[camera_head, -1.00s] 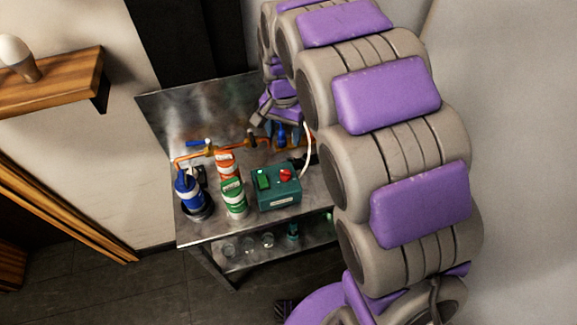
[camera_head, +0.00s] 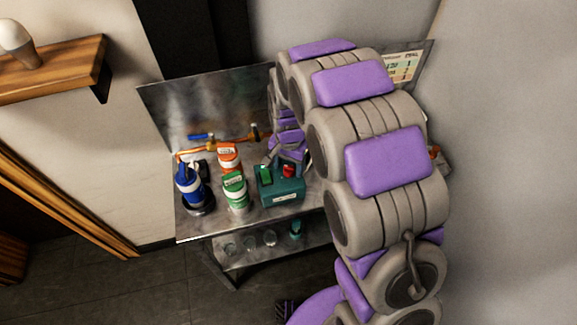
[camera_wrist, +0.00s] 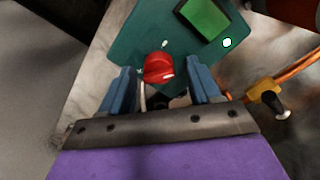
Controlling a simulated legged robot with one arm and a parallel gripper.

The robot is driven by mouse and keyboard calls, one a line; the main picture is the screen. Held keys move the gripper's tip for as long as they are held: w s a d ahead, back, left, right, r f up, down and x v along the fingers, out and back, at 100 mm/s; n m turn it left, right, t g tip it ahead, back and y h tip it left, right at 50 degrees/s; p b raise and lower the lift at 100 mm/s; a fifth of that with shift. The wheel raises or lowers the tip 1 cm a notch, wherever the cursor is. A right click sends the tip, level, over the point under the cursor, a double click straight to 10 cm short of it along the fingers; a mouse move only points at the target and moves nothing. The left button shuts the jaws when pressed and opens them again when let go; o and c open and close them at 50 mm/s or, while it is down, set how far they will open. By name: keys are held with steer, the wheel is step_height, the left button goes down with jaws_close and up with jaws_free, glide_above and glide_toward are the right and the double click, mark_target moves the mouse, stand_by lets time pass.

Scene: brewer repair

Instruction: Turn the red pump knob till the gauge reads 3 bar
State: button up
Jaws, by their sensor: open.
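The red pump knob (camera_wrist: 158,67) is on the top of a teal box (camera_wrist: 135,45), beside a green rectangular switch (camera_wrist: 204,18). In the wrist view my gripper (camera_wrist: 163,85) is open, with one blue finger on each side of the knob's near side. I cannot tell whether the fingers touch it. In the head view the teal box (camera_head: 281,193) stands on the metal bench, with the red knob (camera_head: 289,171) and the green switch (camera_head: 264,175) on top. My gripper (camera_head: 287,155) is just behind the knob. No gauge face is readable.
Green-labelled (camera_head: 235,192) and orange-labelled (camera_head: 228,158) canisters and a blue bottle (camera_head: 189,188) stand left of the box. A copper pipe with a blue-handled valve (camera_head: 201,137) runs along the back of the metal bench (camera_head: 215,224). Glass jars sit on the lower shelf.

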steer(key=shift+f, duration=0.3)
steer(key=shift+c, duration=0.3)
steer(key=c, duration=1)
steer(key=shift+r+n+p, duration=0.25)
steer(key=shift+n+p, duration=0.7)
steer(key=shift+n, duration=0.05)
steer(key=n+p, duration=0.1)
steer(key=n, duration=0.2)
steer(key=shift+f+p, duration=0.2)
steer(key=shift+p, duration=0.1)
steer(key=o, duration=1.1)
steer(key=shift+c, duration=0.2)
